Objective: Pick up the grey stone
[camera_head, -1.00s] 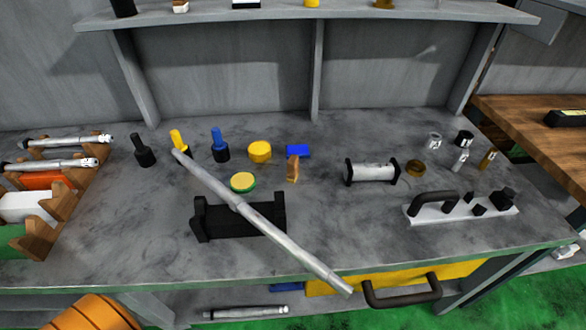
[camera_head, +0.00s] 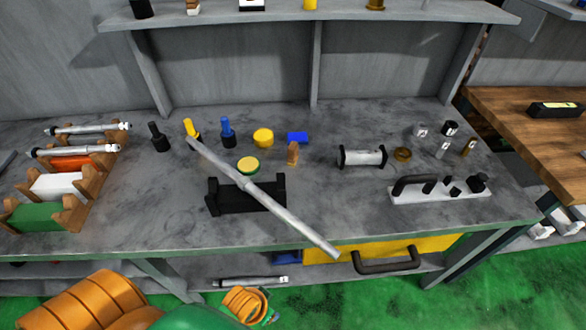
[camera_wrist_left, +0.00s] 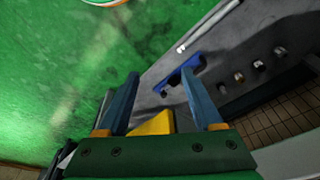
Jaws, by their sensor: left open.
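A light grey-white block (camera_head: 57,185), which looks like the grey stone, lies in a wooden rack (camera_head: 88,180) at the left of the bench. It sits between an orange block (camera_head: 72,163) and a green block (camera_head: 38,216). My left gripper (camera_wrist_left: 160,82) shows in the left wrist view with its two blue fingers apart and nothing between them. In the head view my left arm is low at the front, below the bench edge, well away from the block. The gripper's fingertips are not clear there. My right gripper is not in view.
A long grey bar (camera_head: 290,217) lies tilted across a black holder (camera_head: 229,198) and overhangs the front edge. Metal tools (camera_head: 75,151) lie on the rack's back. A black-ended cylinder (camera_head: 362,157) and a handled plate (camera_head: 440,195) stand at right.

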